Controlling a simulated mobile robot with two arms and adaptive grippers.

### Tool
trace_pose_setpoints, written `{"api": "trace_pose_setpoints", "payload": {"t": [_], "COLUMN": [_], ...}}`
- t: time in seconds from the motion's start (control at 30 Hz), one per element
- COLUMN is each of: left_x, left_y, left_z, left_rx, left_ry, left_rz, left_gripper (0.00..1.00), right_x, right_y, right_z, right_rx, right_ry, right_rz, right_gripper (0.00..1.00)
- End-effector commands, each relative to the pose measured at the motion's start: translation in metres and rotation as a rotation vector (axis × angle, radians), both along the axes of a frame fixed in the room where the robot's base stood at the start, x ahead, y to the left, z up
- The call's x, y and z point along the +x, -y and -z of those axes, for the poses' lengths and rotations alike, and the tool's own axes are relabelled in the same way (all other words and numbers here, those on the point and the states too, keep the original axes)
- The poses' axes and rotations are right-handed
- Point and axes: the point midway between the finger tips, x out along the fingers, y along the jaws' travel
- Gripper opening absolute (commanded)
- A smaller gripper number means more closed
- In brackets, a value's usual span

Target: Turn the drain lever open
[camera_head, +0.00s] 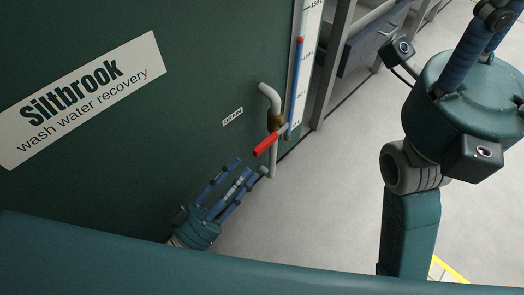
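The drain lever (265,146) has a red handle. It slants down and left from a brass valve (276,122) on a grey pipe (268,95) at the right edge of the dark green tank wall (190,60). My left gripper (251,167) is just below and left of the handle, its blue fingers spread and pointing up and right. It looks open and empty; I cannot tell its exact depth from the lever. My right gripper (470,95) is close at the upper right. Its fingers are cut off by the top edge, so its opening is hidden.
A small label (232,115) is left of the valve. A level gauge (299,65) with a red and blue column stands beside it. A drawer cabinet (372,38) is behind. Pale floor (320,205) lies open to the right of the tank.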

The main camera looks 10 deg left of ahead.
Motion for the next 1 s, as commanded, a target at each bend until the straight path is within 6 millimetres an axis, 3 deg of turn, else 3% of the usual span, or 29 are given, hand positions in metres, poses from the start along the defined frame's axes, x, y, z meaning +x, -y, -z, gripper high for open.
{"api": "trace_pose_setpoints", "payload": {"t": [0.2, 0.4, 0.8, 1.0], "left_x": [0.033, 0.052, 0.058, 0.058], "left_y": [0.024, 0.038, 0.043, 0.043], "left_z": [-0.015, -0.026, -0.030, -0.030], "left_rx": [-0.004, -0.002, -0.001, 0.000], "left_ry": [0.005, 0.004, 0.001, 0.001], "left_rz": [0.000, 0.000, 0.000, 0.000], "left_gripper": [0.38, 0.38, 0.38, 0.00], "right_x": [-0.008, -0.013, -0.015, -0.015], "right_y": [-0.001, -0.002, -0.002, -0.002], "right_z": [-0.003, -0.007, -0.010, -0.010], "right_rx": [-0.001, -0.004, -0.005, -0.005], "right_ry": [0.044, 0.068, 0.075, 0.075], "right_rz": [0.002, 0.003, 0.004, 0.004], "right_gripper": [0.40, 0.40, 0.40, 0.40]}}
